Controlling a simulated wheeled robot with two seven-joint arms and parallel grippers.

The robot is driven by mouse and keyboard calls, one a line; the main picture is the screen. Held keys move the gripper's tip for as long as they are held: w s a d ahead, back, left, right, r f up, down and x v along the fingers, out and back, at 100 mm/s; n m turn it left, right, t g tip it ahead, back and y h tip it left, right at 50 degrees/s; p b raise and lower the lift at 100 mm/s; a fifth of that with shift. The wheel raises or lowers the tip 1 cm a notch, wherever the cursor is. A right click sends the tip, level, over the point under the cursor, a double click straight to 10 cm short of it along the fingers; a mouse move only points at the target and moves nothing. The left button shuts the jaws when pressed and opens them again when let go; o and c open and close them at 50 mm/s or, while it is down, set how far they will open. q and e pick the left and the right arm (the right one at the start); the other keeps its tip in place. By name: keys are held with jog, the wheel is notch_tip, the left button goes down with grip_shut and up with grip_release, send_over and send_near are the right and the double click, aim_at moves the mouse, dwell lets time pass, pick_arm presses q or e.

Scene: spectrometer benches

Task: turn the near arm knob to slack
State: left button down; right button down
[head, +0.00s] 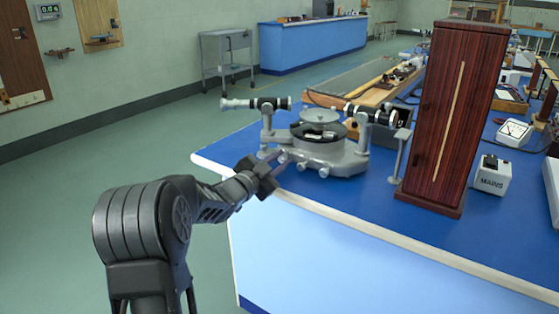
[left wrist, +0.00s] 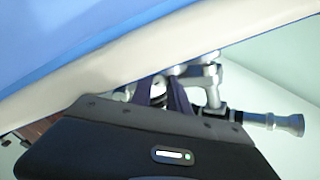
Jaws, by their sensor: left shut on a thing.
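The grey spectrometer (head: 335,160) stands near the corner of the blue bench, with a round turntable (head: 319,130) on top. A silver and black tube (head: 256,103) points left, and a second black tube (head: 372,115) points right. Small silver knobs (head: 302,165) sit low on its near side. My left gripper (head: 270,165) reaches in from the left at the bench edge and is shut on a small silver knob (left wrist: 157,86), which shows between its dark fingers (left wrist: 165,93) in the left wrist view. The fingers hide most of this knob. My right gripper is not in view.
A tall dark-red wooden box (head: 455,115) stands right of the spectrometer. A mains box (head: 492,176) and a meter (head: 515,132) are farther right. The blue bench (head: 400,222) has a pale edge and is clear in front of the spectrometer.

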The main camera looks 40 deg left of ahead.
pick_arm(q)
jog(key=n+p, duration=0.1)
jog(key=n, duration=0.2)
jog(key=shift+a+r, duration=0.1)
jog(key=n+p, duration=0.2)
jog(key=n, duration=0.3)
jog(key=shift+p, duration=0.3)
jog(key=n+p, duration=0.2)
jog(key=n, duration=0.3)
jog(key=shift+a+p, duration=0.1)
jog(key=shift+p, duration=0.3)
jog(key=shift+n+p, duration=0.6)
jog(key=shift+n, duration=0.9)
jog(key=c, duration=1.5)
grip_release()
jog(key=shift+c, duration=0.2)
